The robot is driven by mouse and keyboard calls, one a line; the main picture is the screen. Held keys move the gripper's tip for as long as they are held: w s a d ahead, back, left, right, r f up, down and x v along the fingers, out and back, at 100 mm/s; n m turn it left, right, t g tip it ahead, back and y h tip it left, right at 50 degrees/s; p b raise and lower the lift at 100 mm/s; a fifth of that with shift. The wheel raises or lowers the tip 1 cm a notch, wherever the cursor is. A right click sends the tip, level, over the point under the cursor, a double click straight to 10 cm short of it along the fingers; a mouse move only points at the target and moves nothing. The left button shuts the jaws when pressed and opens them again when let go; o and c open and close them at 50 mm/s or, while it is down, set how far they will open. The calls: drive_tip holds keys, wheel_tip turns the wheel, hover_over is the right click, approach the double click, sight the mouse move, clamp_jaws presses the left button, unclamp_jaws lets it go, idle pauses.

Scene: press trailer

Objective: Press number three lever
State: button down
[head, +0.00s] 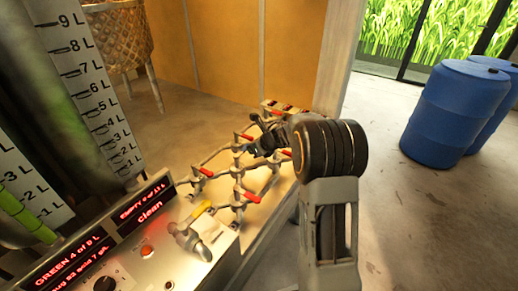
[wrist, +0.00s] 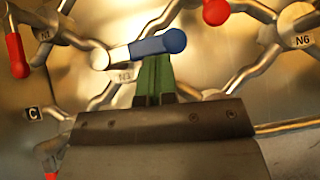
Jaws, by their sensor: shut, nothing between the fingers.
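A lever with a blue tip and white base (wrist: 158,45) lies across the middle of the wrist view, above a small label (wrist: 124,76) that seems to read N3. The lever's blue part also shows in the head view (head: 250,149), partly hidden by my gripper. My gripper (wrist: 154,62) is shut and empty, its green fingertips right at the blue part's lower edge. I cannot tell if they touch. In the head view my gripper (head: 254,148) reaches left over the pipe grid.
Red levers (wrist: 16,55) (wrist: 216,12) flank the blue one; a label N6 (wrist: 302,40) is at right. In the head view, a yellow-handled tap (head: 195,232), red displays (head: 145,207) and level scales (head: 90,80) stand left. Blue barrels (head: 455,112) stand on the floor at right.

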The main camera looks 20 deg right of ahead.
drive_tip(key=shift+w, duration=0.15)
idle(0.5)
drive_tip(key=shift+s+d+f, duration=0.1)
drive_tip(key=shift+s+d, duration=0.25)
drive_tip(key=shift+d, duration=0.05)
drive_tip(key=s+d+f+v, duration=0.1)
drive_tip(key=v, duration=1.1)
drive_tip(key=shift+d, duration=0.15)
drive_tip(key=shift+f, duration=0.1)
